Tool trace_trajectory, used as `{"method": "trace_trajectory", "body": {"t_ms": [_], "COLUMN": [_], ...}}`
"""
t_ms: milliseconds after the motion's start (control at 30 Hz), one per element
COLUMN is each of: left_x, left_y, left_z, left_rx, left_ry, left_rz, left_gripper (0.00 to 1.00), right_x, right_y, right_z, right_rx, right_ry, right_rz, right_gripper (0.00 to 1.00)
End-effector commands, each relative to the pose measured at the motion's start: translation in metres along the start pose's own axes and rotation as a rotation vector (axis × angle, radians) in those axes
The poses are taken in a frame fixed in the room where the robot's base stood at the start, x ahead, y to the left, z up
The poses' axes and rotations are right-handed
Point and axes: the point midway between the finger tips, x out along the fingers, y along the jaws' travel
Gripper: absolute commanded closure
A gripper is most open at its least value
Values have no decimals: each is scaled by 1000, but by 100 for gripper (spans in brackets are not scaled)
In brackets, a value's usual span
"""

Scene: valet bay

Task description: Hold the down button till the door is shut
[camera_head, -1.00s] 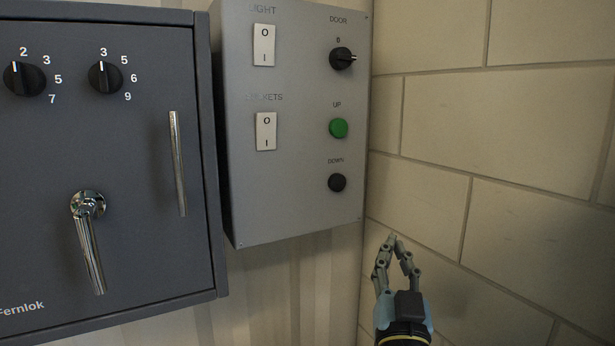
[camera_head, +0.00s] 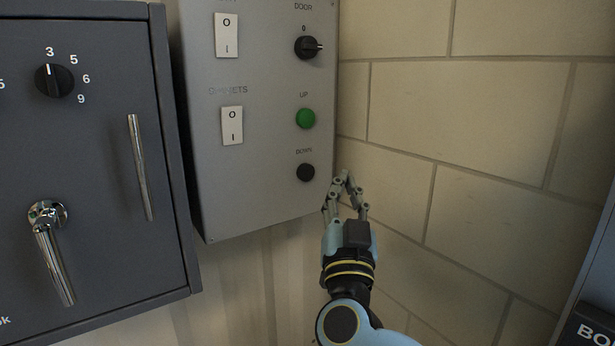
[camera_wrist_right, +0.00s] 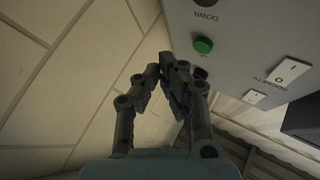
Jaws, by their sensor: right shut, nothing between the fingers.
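The black round DOWN button (camera_head: 305,172) is the lowest control in the right column of a grey control panel (camera_head: 262,190). It also shows at the top edge of the right wrist view (camera_wrist_right: 206,2). The green UP button (camera_head: 306,118) is above it, and shows in the right wrist view too (camera_wrist_right: 203,45). My right gripper (camera_head: 343,175) is shut and empty. In the head view its fingertips appear just right of the DOWN button, by the panel's right edge; a gap shows between them and the button. My left gripper and the door are in neither current view.
The DOOR selector knob (camera_head: 308,47) is above the UP button, its pointer to the right. Two white rocker switches (camera_head: 227,35) (camera_head: 232,125) are left. A dark grey safe (camera_head: 90,160) with chrome handles stands left of the panel. A block wall (camera_head: 470,130) closes the right side.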

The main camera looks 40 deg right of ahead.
Motion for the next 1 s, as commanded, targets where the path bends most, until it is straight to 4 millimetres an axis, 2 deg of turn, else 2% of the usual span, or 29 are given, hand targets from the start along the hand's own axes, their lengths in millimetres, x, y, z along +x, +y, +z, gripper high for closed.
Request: {"method": "trace_trajectory", "body": {"t_ms": [300, 600, 1000], "left_x": [29, 24, 24], "left_y": [2, 2, 2], "left_z": [5, 4, 4], "left_rx": [0, 0, 0], "left_ry": [-4, -3, -3], "left_rz": [0, 0, 0], "left_gripper": [60, 60, 60], "right_x": [30, 48, 50], "right_y": [-22, -35, -36], "right_z": [26, 35, 36], "right_rx": [2, 0, 0], "right_ry": [3, 0, 0], "right_rz": [1, 0, 0], "right_gripper": [100, 100, 100]}}
